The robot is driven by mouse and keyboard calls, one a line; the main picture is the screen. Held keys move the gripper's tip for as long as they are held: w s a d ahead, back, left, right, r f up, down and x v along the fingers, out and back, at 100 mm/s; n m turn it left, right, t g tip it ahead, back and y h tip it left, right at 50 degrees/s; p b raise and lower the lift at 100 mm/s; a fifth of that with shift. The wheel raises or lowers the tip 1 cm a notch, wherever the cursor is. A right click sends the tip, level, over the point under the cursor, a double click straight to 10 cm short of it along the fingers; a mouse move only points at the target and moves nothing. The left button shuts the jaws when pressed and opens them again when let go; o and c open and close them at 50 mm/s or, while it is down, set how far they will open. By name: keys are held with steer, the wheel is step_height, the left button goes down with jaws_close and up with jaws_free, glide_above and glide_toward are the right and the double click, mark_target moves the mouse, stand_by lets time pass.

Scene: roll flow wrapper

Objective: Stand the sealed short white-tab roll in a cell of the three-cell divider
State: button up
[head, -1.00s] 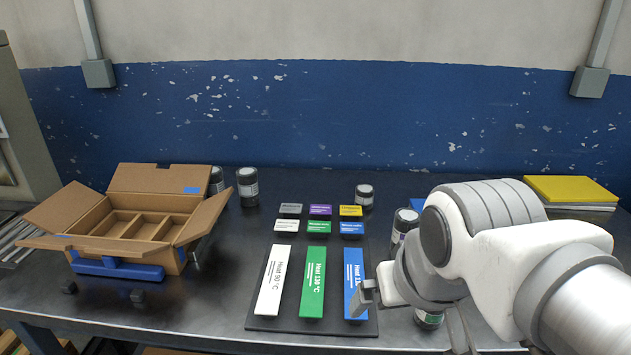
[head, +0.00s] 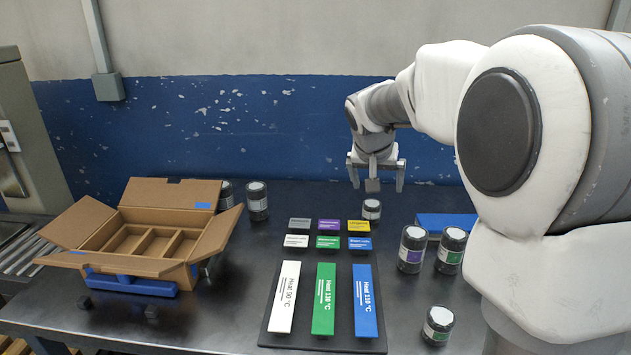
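A cardboard box (head: 68,236) with open flaps holds a three-cell divider (head: 146,229) at the left; its visible cells look empty. A short dark roll (head: 372,210) with a pale top and pale label stands upright behind the small tiles; its tab colour is too small to tell, and I cannot tell whether it is sealed. My gripper (head: 377,187) points down with its fingers spread on either side in the picture, above or behind this roll. It holds no roll. A grey block-like part shows between the fingers.
Rolls with a purple label (head: 411,250) and a green label (head: 451,252) stand at right; another roll (head: 437,326) stands at front. Two rolls, one partly hidden, stand behind the box. A panel (head: 345,343) carries heat bars. A blue clamp (head: 135,285) fronts the box.

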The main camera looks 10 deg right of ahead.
steer(key=w+d+f+m+p, duration=0.15)
steer(key=w+f, duration=0.25)
steer(key=w, duration=0.4)
steer(key=h, duration=0.1)
glide_toward(373, 203)
steer(key=shift+m, duration=0.35)
steer(key=x, duration=0.7)
steer(key=shift+w+d+f, duration=0.1)
steer(key=shift+w+f, duration=0.05)
steer(key=shift+f, duration=0.2)
steer(key=shift+x, duration=2.7)
jaws_close()
steer(key=shift+r, duration=0.1)
